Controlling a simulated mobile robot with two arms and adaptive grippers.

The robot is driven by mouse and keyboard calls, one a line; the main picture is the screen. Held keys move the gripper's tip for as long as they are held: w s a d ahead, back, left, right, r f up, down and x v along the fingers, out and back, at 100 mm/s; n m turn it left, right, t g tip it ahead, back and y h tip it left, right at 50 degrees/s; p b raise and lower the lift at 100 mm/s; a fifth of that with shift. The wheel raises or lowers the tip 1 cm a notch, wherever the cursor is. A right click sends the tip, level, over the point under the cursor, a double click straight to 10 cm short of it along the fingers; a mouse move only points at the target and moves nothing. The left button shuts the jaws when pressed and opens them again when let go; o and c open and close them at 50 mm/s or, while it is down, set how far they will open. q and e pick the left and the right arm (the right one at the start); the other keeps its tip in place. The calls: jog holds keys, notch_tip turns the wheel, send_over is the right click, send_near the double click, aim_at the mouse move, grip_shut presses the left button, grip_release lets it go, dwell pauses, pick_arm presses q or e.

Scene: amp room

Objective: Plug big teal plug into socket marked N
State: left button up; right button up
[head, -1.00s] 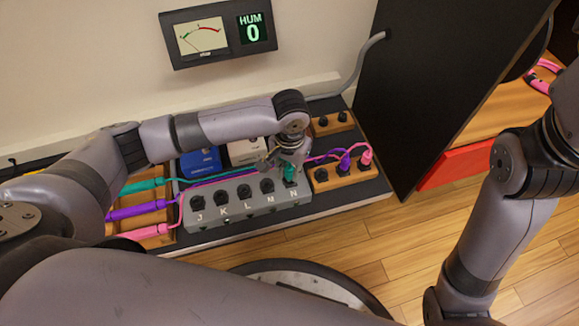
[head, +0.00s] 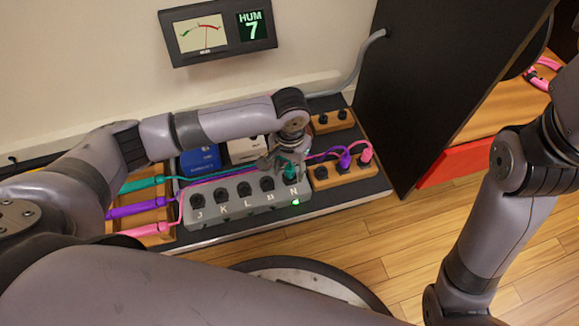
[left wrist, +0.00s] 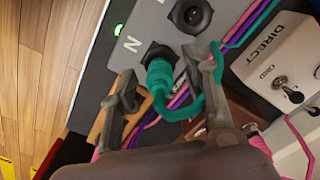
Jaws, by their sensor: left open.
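The big teal plug (left wrist: 160,82) sits in the socket marked N (left wrist: 153,52) of the grey socket box (head: 245,209). In the head view the teal plug (head: 289,173) shows at the right end of the box. A green light (head: 296,202) glows beside the N. My left gripper (left wrist: 165,78) has its two fingers spread apart on either side of the plug, with gaps to it. In the head view my left gripper (head: 285,162) is just over the N socket. My right arm stands at the right; its gripper is not seen.
Teal, purple and pink cables run from a wooden rack (head: 152,211) behind the box. A wooden block (head: 343,172) with purple and pink plugs stands to the right. A blue pedal (head: 201,162) is behind. The meter display (head: 217,33) reads HUM 7.

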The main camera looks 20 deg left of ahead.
pick_arm(q)
notch_tip(320, 180, up, 12)
dwell(0.6)
jog(key=shift+d, duration=0.15)
dwell(0.4)
